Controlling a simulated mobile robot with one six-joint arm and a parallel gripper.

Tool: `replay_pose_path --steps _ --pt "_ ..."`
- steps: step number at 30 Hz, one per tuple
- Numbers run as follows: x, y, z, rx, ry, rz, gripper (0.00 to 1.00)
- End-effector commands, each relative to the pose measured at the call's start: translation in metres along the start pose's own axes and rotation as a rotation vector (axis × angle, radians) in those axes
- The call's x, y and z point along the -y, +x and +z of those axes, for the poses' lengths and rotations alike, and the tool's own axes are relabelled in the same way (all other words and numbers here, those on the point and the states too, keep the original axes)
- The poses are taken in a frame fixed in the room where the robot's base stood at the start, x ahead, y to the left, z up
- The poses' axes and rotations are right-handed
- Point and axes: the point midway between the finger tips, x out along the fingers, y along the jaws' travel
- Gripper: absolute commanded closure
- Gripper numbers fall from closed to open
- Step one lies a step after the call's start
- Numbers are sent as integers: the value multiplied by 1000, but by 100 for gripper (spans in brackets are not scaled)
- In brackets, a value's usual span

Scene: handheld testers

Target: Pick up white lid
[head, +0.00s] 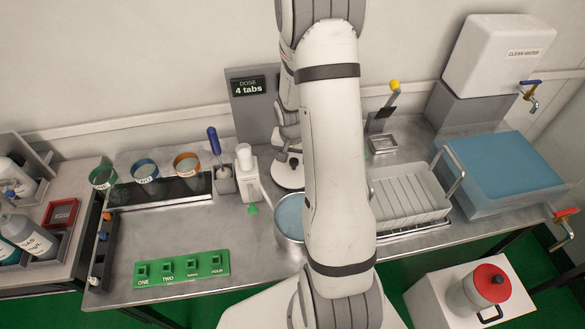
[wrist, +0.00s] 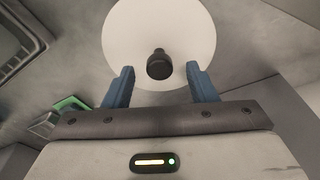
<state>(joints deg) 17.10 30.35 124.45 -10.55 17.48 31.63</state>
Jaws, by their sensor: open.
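The white lid (wrist: 160,22) shows in the wrist view as a round white disc at the top centre. Its black knob (wrist: 159,65) stands at the disc's middle, in line with the gap between my fingers. My gripper (wrist: 160,72) is open, with one blue finger on each side of the knob and space on both sides. I cannot tell how far the knob is from the fingertips in depth.
In the head view, a pot of bluish liquid (head: 290,214) stands left of my arm and a drying rack (head: 410,196) right of it. A green numbered block (head: 182,269) lies front left. A red-lidded jug (head: 478,293) stands on a white stand. The counter's left middle is mostly clear.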

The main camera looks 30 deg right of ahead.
Motion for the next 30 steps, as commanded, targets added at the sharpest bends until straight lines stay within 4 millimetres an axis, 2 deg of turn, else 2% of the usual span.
replay_pose_path --steps 3,11,30 --pt "0 8 0 1 -1 0 48" --pt "1 9 1 0 -1 -1 49" --pt "1 9 1 1 -3 -1 100"
